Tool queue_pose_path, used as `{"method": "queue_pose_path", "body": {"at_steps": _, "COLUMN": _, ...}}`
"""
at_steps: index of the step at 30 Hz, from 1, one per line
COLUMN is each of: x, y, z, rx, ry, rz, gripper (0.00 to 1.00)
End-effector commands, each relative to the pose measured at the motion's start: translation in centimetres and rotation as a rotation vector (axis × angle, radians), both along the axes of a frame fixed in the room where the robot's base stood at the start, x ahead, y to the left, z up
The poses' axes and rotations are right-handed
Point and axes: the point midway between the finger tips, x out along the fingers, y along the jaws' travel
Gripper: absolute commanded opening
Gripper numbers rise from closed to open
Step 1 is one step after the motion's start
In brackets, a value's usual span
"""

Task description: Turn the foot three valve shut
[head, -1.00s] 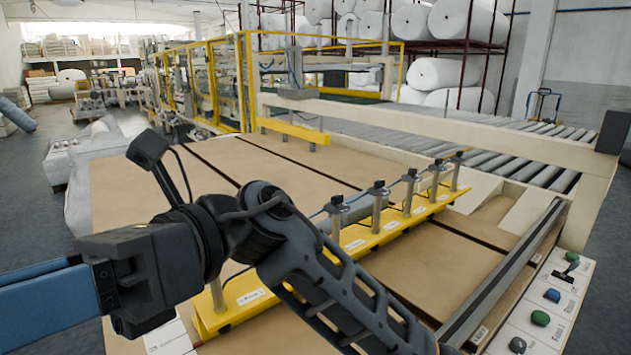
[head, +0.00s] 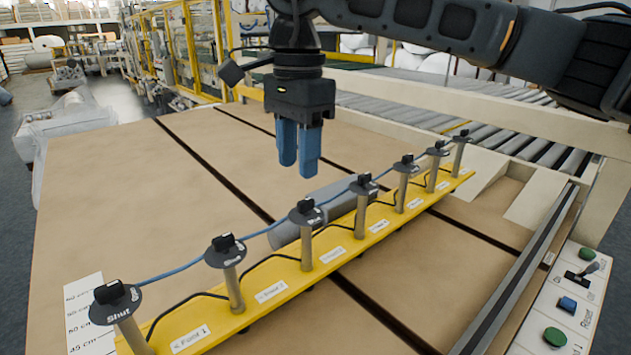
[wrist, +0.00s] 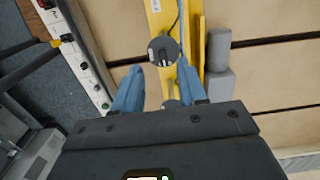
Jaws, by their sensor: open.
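A yellow rail (head: 245,310) carries a row of posts, each topped by a dark round valve with a black handle. The third valve from the left (head: 306,212) stands by a label (head: 333,255) that seems to read Foot 3; the print is small. My gripper (head: 299,168) is open and empty, blue fingers pointing down, above and behind the row, apart from the valves. In the wrist view, one valve (wrist: 163,51) shows ahead of the fingertips (wrist: 160,82), and another (wrist: 171,103) is partly hidden between the fingers. I cannot tell which valves these are.
The first valve (head: 117,300) and second valve (head: 225,250) stand to the left, several more to the right. A grey cylinder (head: 325,213) lies behind the rail. A button panel (head: 560,315) is at the right.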

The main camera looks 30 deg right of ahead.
Motion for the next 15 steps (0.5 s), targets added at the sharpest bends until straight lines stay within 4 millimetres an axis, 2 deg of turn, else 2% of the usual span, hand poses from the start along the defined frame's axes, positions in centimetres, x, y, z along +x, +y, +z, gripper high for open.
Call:
{"method": "queue_pose_path", "body": {"at_steps": 5, "x": 0.3, "y": -1.1, "z": -0.1, "rx": -0.041, "ry": -0.009, "rz": -0.007, "gripper": 0.41}}
{"method": "queue_pose_path", "body": {"at_steps": 15, "x": 0.2, "y": -1.0, "z": -4.9, "rx": -0.037, "ry": -0.006, "rz": -0.007, "gripper": 0.41}}
